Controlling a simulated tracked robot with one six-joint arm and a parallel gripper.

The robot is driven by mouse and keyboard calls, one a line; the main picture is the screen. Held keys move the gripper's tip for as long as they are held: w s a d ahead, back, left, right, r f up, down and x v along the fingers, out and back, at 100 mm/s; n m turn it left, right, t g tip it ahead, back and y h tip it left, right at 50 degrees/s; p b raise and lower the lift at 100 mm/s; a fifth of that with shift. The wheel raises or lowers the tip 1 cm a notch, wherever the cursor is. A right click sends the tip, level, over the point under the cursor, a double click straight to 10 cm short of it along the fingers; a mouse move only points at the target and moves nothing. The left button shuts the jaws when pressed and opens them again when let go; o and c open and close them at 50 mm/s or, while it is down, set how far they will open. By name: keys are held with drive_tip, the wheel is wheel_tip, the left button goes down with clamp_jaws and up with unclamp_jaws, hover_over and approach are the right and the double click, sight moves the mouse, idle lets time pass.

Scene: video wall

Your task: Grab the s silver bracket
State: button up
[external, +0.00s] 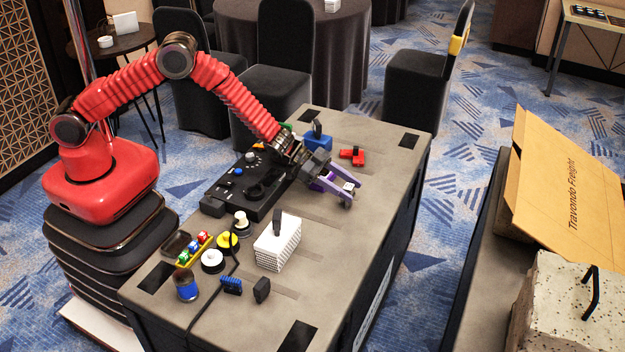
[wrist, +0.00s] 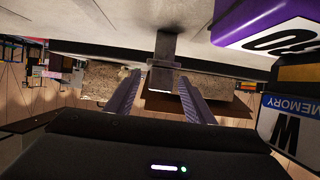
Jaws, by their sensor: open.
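A grey metal piece (wrist: 167,50), which looks like the silver bracket, shows in the wrist view just beyond my gripper's fingertips. Its shaft runs up to the pale surface, and its squared end lies between the lines of the two fingers. My gripper (wrist: 159,80) is open, with one finger on each side of that end and no clear contact. In the external view my gripper (external: 349,190) is low over the right side of the grey table.
In the wrist view a purple block (wrist: 262,22) and a dark block labelled MEMORY (wrist: 290,128) are close on the right. The external view shows a red part (external: 352,156), a blue block (external: 318,143), a black control panel (external: 245,188) and a white ribbed block (external: 278,246) on the table (external: 330,255).

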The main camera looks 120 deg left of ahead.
sight(353, 191)
drive_tip(key=shift+x, duration=2.3)
drive_tip(key=shift+s+f, duration=0.1)
drive_tip(key=shift+f, duration=0.05)
drive_tip(key=shift+c, duration=0.5)
clamp_jaws()
wheel_tip(353, 191, up, 10)
